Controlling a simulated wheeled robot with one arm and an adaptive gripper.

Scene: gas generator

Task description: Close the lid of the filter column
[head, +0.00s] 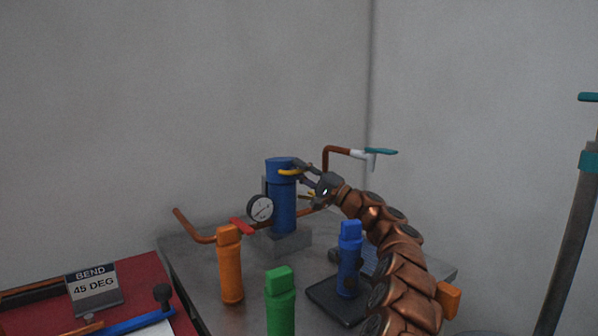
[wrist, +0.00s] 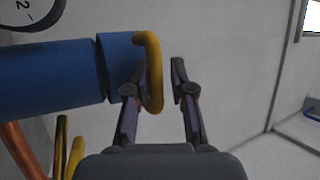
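The blue filter column (head: 284,208) stands upright on a grey block in the head view. Its blue lid (head: 277,163) sits at the top, with a yellow handle (head: 290,172) on it. In the wrist view the column (wrist: 45,78) lies sideways, and a thin dark seam separates it from the lid (wrist: 117,62). My gripper (head: 300,168) is at the lid from the right. In the wrist view my gripper (wrist: 160,68) is open, with its fingers either side of the yellow handle (wrist: 154,85). The right finger is apart from the handle; contact at the left finger is unclear.
A pressure gauge (head: 260,208) and copper pipe with a red handle (head: 242,226) are left of the column. Orange (head: 230,265), green (head: 280,300) and blue (head: 348,262) canisters stand in front. A pipe with a teal-handled valve (head: 379,151) rises behind my arm.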

